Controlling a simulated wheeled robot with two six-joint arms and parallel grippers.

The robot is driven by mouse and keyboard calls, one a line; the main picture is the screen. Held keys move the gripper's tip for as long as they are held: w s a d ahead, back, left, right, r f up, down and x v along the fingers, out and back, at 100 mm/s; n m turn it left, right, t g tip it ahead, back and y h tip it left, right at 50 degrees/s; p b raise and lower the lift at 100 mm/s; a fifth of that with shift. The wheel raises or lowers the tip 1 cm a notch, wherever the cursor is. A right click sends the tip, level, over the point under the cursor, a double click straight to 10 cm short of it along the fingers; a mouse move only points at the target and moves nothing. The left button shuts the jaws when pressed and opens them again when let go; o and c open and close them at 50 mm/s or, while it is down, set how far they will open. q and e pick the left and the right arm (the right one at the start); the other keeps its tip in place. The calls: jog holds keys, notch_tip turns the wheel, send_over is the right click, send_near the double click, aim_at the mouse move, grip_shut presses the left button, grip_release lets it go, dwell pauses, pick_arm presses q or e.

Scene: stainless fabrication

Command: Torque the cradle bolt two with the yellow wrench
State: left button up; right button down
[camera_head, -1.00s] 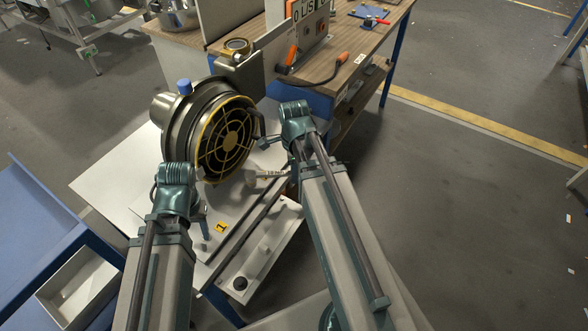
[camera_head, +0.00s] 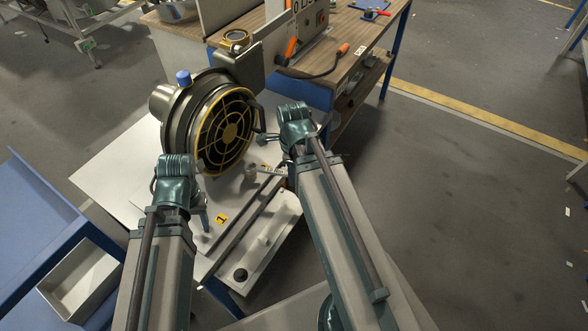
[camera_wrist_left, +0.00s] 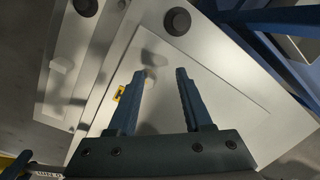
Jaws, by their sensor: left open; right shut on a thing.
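A wrench (camera_head: 251,171) with a grey head and a pale lettered band lies over the grey plate, below the caged round housing (camera_head: 225,130). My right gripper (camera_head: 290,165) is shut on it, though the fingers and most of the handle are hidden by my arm. In the left wrist view a yellow part (camera_wrist_left: 14,166) and a lettered band show at the lower left corner. My left gripper (camera_wrist_left: 159,74) is open and empty above the plate, near a yellow tag (camera_wrist_left: 119,93). That tag reads 1 in the head view (camera_head: 221,218). I cannot make out bolt two.
A pale fixture strip (camera_head: 262,241) with a peg and dark disc lies along the plate's right edge. A blue tray (camera_head: 40,230) and grey bin (camera_head: 82,278) stand at left. A wooden bench (camera_head: 345,55) stands behind.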

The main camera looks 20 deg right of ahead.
jog(key=shift+s+a+m, duration=0.3)
jog(key=shift+m, duration=0.1)
pick_arm(q)
jog(key=shift+r, duration=0.1)
pick_arm(e)
jog(key=shift+r, duration=0.1)
pick_arm(q)
jog(key=shift+r+p, duration=0.9)
jog(key=shift+p, duration=0.15)
pick_arm(e)
jog(key=shift+r, duration=0.95)
jog(key=shift+w+d+n, duration=0.55)
jog(key=shift+w+n, duration=0.1)
jog(key=shift+n, duration=0.05)
jog(key=shift+w+d+n, duration=0.4)
jog(key=shift+w+n, duration=0.3)
jog(key=shift+n, duration=0.1)
